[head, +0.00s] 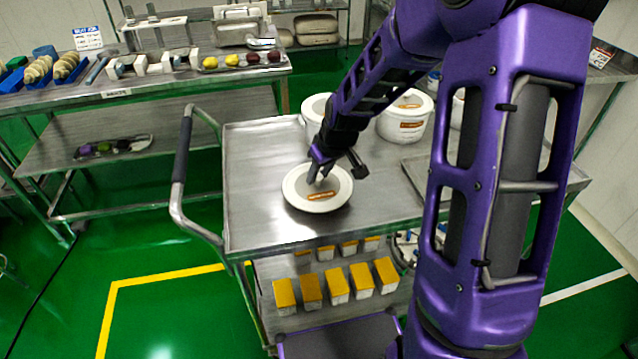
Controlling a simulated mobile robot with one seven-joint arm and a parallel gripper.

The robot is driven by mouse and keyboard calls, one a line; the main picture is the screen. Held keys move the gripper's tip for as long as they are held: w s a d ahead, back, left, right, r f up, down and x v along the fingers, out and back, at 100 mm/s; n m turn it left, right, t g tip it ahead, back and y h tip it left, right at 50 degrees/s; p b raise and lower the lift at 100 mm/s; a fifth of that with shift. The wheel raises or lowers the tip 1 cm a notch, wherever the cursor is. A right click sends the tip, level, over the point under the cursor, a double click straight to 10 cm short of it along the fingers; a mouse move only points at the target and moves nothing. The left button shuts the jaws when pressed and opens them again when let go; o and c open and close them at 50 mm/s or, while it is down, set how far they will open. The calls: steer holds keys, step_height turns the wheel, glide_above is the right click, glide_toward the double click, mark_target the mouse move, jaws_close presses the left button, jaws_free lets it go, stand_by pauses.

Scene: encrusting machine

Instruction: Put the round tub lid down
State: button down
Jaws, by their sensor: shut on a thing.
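The round tub lid (317,202) is white with a grey centre and an orange label. It is at the front of the metal cart top (258,170). My gripper (322,178) is over the middle of the lid, pointing down, and is shut on it. The fingertips partly cover the lid's centre. I cannot tell whether the lid touches the cart top or is just above it.
White round tubs (405,122) stand at the back of the cart, one partly behind my arm. A metal tray (416,172) lies to the right. The cart's left side is clear. Yellow-topped boxes (336,284) sit on the lower shelf. A cart handle (183,150) rises at left.

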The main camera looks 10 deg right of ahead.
mark_target(321, 180)
steer(key=shift+f, duration=1.35)
steer(key=shift+f+b, duration=0.2)
steer(key=shift+b, duration=0.1)
steer(key=c, duration=0.5)
jaws_free()
steer(key=shift+r, duration=0.1)
steer(key=shift+r, duration=0.25)
steer(key=p+v, duration=0.2)
steer(key=v, duration=0.9)
steer(key=shift+s+r+p, duration=0.2)
steer(key=shift+r+p, duration=0.1)
